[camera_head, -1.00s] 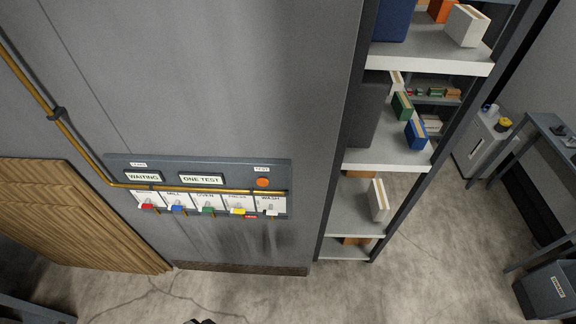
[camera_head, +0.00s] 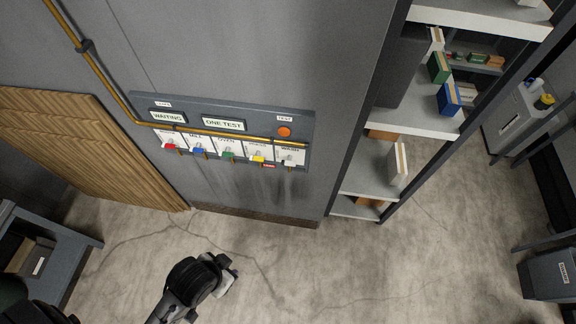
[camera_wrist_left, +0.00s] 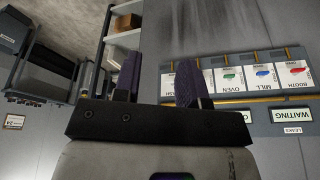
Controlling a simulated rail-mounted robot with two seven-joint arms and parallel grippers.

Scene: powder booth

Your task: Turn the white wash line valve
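The white wash line valve (camera_head: 289,163) is the rightmost handle on the grey wall panel (camera_head: 140,103), under the label WASH. Red (camera_head: 169,146), blue (camera_head: 198,150), green (camera_head: 228,155) and yellow (camera_head: 258,158) handles stand to its left. My left gripper (camera_wrist_left: 157,72) is open and empty in the left wrist view, with the panel upside down beyond it. One finger covers part of the WASH plate there, hiding the white handle. In the head view my left arm's end is low in the picture, apart from the panel and below it. My right gripper is not in view.
An orange round lamp (camera_head: 284,132) sits above the wash valve. Brass pipe (camera_head: 101,72) runs down to the panel. A shelf unit (camera_head: 400,122) with boxes stands right of the wall. A wooden slatted panel (camera_head: 90,150) is at left.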

